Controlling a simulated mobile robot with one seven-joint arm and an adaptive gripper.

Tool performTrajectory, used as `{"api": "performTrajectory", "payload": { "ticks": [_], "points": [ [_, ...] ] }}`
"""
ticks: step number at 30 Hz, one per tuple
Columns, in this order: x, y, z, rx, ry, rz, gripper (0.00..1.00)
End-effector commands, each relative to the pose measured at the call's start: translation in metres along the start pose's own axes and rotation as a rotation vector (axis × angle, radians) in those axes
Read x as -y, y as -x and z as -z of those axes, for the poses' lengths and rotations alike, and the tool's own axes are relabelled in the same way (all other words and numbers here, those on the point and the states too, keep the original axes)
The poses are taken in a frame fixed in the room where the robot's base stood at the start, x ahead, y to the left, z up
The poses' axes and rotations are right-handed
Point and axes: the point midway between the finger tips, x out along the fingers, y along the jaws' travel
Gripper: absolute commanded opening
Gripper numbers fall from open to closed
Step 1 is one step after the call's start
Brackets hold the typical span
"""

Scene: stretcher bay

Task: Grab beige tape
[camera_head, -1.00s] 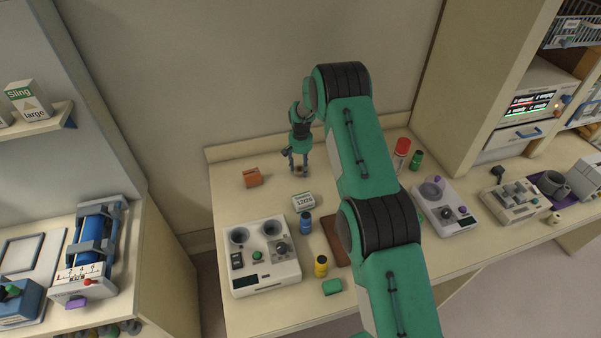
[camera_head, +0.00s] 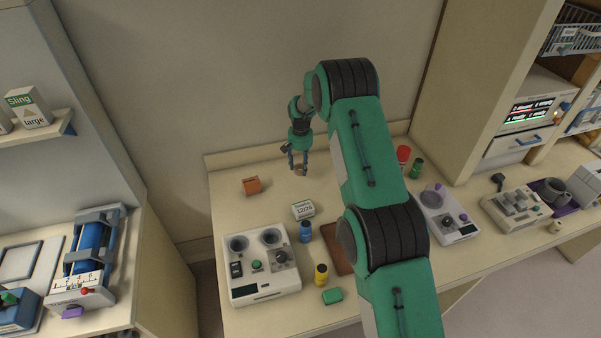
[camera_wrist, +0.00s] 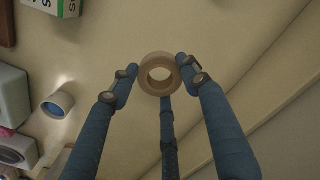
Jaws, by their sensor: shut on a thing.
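The beige tape (camera_wrist: 160,74) is a small ring seen from above in the wrist view. It sits between the tips of my gripper (camera_wrist: 163,82), whose blue fingers are closed around it. In the head view my gripper (camera_head: 298,168) points down over the back part of the bench, and the tape is only a small brownish spot between its fingers. I cannot tell how far the tape is above the bench top.
An orange-brown box (camera_head: 251,186) stands left of my gripper. A white labelled box (camera_head: 303,210), a blue bottle (camera_head: 306,232) and a white device (camera_head: 262,268) are nearer. Red (camera_head: 403,157) and green (camera_head: 417,168) containers stand right, beyond my arm. The wall is close behind.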

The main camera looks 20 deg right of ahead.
Motion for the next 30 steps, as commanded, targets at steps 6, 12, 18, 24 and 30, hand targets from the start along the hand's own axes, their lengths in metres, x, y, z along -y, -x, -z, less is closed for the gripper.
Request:
{"api": "performTrajectory", "payload": {
  "ticks": [6, 12, 18, 24, 30],
  "points": [
    [0.0, 0.029, 0.001, -0.003, 0.0, 0.001, 0.26],
    [0.0, 0.038, 0.0, 0.0, 0.0, 0.0, 0.26],
    [0.0, 0.039, 0.0, 0.0, 0.0, 0.0, 0.26],
    [0.0, 0.039, 0.0, 0.0, 0.0, 0.0, 0.26],
    [0.0, 0.039, 0.001, -0.001, -0.001, 0.0, 0.26]
  ]
}}
